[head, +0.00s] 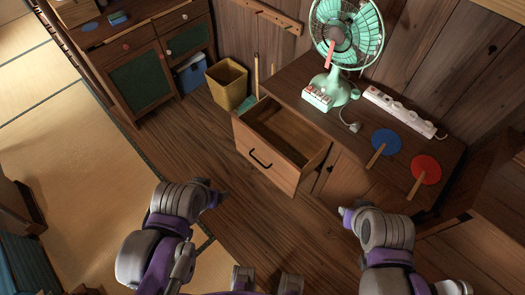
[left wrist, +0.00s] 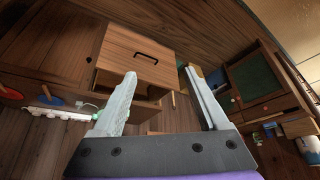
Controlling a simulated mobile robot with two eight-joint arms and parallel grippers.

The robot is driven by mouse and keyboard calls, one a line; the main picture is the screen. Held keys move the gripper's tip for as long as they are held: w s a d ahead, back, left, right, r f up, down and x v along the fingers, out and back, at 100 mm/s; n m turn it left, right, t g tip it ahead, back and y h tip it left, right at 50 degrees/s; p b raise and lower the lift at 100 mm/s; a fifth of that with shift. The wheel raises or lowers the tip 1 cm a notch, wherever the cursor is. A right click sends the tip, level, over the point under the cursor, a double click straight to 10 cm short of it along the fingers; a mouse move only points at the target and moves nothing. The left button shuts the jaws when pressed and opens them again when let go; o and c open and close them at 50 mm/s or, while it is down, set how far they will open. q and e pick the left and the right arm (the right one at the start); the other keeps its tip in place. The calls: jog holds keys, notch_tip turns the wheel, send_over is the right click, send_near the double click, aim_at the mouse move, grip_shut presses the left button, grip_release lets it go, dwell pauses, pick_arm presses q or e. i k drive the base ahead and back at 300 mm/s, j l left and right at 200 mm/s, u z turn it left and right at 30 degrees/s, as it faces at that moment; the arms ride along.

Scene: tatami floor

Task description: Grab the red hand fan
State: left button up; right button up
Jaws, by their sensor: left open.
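The red hand fan (head: 427,169) lies on the right end of the wooden cabinet top, its pale wooden handle pointing to the near edge. It shows at the far left of the left wrist view (left wrist: 10,93). A blue hand fan (head: 386,141) lies beside it on the left, also in the left wrist view (left wrist: 53,101). My left gripper (left wrist: 160,72) is open and empty, its fingers spread before the pulled-out drawer, well away from the red fan. My right arm shows at the lower right of the head view, but its gripper fingers cannot be made out.
The open drawer (head: 262,160) juts out from the cabinet's left part. A green electric fan (head: 333,88) and a white power strip (head: 399,110) stand behind the hand fans. A yellow bin (head: 227,87) is left of the cabinet. The floor before the cabinet is clear.

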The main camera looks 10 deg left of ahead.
aim_at(425, 170)
jog(key=z, duration=1.55)
jog(key=i+j+z, duration=0.15)
jog(key=i+z, duration=0.25)
jog(key=i+j+z, duration=0.2)
jog(key=z, duration=0.15)
